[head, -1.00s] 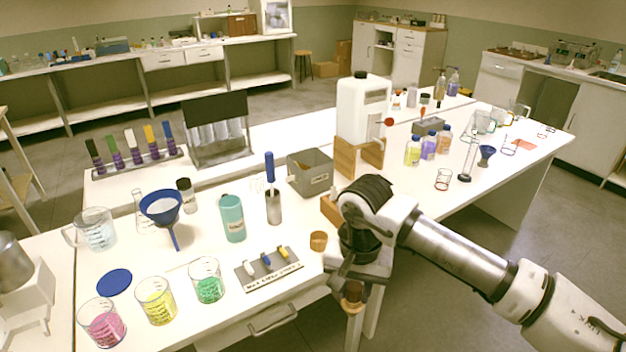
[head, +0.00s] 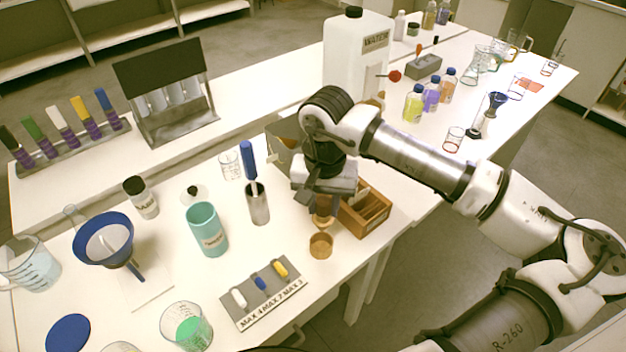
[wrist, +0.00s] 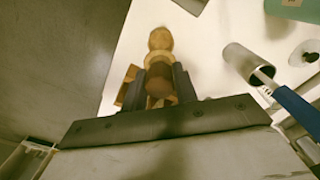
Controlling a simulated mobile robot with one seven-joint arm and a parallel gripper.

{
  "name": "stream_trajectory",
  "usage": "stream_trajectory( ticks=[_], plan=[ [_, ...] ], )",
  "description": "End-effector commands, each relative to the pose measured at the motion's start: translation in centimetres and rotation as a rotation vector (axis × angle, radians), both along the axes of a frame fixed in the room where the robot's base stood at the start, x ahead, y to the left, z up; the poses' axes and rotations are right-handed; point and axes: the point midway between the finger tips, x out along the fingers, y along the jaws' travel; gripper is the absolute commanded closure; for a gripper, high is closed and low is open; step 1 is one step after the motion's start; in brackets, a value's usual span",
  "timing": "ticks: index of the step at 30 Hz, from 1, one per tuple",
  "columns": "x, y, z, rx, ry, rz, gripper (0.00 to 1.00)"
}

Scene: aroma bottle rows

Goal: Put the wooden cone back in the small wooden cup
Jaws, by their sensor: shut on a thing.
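My gripper (head: 322,208) is shut on the wooden cone (head: 323,219), which hangs below the fingers over the white table. In the wrist view the cone (wrist: 158,82) shows between the two dark fingers of my gripper (wrist: 159,76). The small wooden cup (head: 320,246) stands on the table just in front of and below the cone in the head view. In the wrist view the cup (wrist: 160,40) lies just past the fingertips. The cone appears apart from the cup; the exact height gap is hard to tell. My fingers partly hide the cone's top.
A wooden divided box (head: 365,212) stands close to the right of my gripper. A metal cylinder with a blue-handled tool (head: 258,205) stands to the left. A labelled grey rack (head: 262,294) lies front left. A grey bin (head: 283,150) is behind my gripper.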

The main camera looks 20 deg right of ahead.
Motion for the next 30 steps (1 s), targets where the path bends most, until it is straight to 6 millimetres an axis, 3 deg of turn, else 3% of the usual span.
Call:
stream_trajectory(
  ticks=[8,30],
  plan=[
    [0.0,0.0,-1.1,0.001,0.002,0.0,0.94],
    [0.0,0.0,-8.1,0.0,-0.001,0.0,0.94]
  ],
)
